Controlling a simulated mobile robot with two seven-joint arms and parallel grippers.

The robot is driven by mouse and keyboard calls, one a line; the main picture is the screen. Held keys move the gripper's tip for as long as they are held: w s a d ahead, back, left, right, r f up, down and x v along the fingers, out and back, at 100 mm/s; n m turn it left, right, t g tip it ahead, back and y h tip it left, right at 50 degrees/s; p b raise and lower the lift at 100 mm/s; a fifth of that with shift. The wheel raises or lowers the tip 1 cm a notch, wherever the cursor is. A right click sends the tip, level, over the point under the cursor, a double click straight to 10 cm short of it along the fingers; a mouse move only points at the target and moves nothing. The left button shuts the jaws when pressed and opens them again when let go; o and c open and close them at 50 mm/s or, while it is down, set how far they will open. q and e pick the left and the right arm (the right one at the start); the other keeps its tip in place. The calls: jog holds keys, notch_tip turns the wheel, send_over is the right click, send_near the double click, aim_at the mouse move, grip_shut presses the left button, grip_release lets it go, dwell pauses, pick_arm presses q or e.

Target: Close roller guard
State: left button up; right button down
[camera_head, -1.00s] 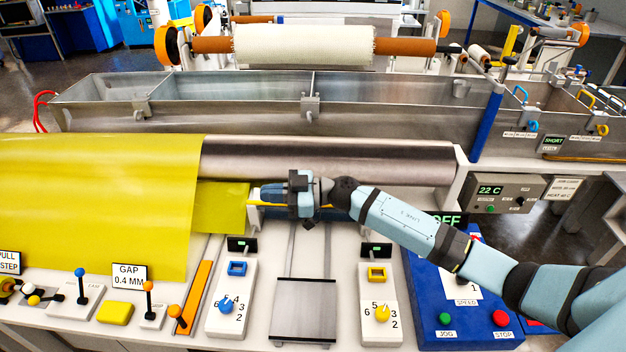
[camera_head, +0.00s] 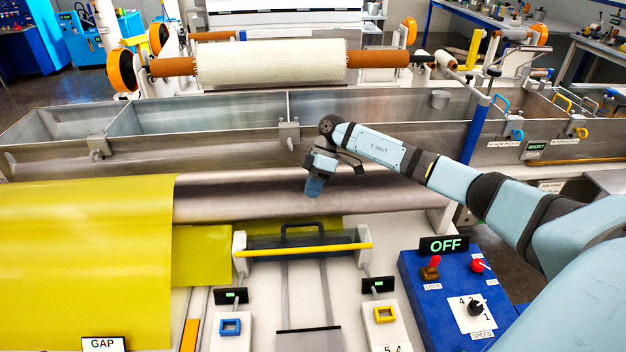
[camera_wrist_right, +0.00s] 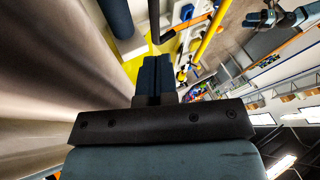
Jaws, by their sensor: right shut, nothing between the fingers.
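The roller guard (camera_head: 303,253) is a dark, see-through panel between white end brackets. It has a black bar handle on top and a yellow bar along its front edge. It sits just in front of the long metal roller (camera_head: 225,200). My right gripper (camera_head: 314,188) is shut and empty, pointing down above the roller, behind the guard's handle and apart from it. In the right wrist view my shut fingers (camera_wrist_right: 155,70) point toward the dark handle and the yellow bar (camera_wrist_right: 207,36).
Yellow sheet (camera_head: 80,260) covers the left side. A metal bath trough (camera_head: 200,145) runs behind the roller. A blue control box (camera_head: 450,310) with an OFF sign stands at the right. White control blocks with blue and yellow square buttons stand in front of the guard.

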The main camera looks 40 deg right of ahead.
aim_at(300, 224)
jog(key=x, duration=0.5)
jog(key=shift+a+f+p, duration=0.3)
jog(key=shift+p, duration=0.05)
pick_arm(q)
jog(key=shift+w+r+p, duration=0.25)
jog(key=shift+r+p, duration=0.05)
jog(key=shift+r, duration=0.4)
jog(key=shift+w+r+p, duration=0.2)
jog(key=shift+r+p, duration=0.1)
jog(key=shift+r, duration=0.35)
pick_arm(e)
jog(key=shift+s+a+f, duration=0.1)
jog(key=shift+s+a, duration=0.35)
jog(key=shift+s, duration=0.35)
jog(key=shift+s+a+f, duration=0.1)
jog(key=shift+s+a, duration=0.35)
jog(key=shift+s, duration=0.4)
pick_arm(q)
jog(key=shift+s+a+f, duration=0.1)
jog(key=shift+a, duration=0.05)
pick_arm(e)
jog(key=shift+d, duration=0.1)
